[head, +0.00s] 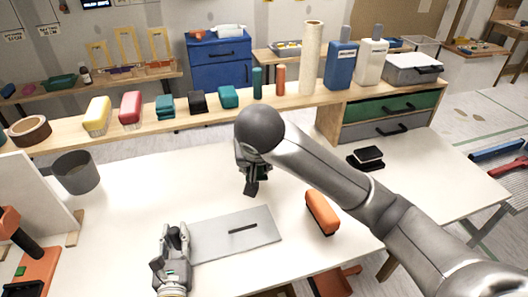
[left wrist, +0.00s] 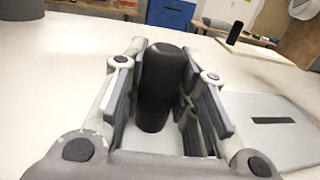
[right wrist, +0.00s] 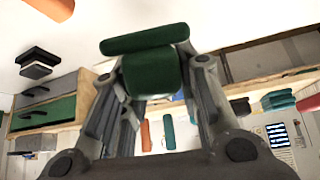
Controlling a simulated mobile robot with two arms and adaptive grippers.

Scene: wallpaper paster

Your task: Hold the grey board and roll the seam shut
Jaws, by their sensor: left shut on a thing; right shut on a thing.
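The grey board (head: 215,238) lies flat on the white table, with a short dark strip (head: 243,229) on it. The board also shows at the right of the left wrist view (left wrist: 290,145). My left gripper (head: 174,237) is at the board's left end, shut on an upright black handle (left wrist: 158,85). Whether this handle joins the board is hard to tell. My right gripper (head: 254,172) is above the table behind the board, shut on a dark green tool (right wrist: 153,72) with a rounded dark green bar across its end. The tool is apart from the board and partly hidden in the head view.
An orange-topped block (head: 322,212) lies right of the board. A black pad (head: 367,158) and a grey pot (head: 76,173) are on the table. A shelf (head: 180,123) with brushes and bottles runs along the back. The table between pot and board is clear.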

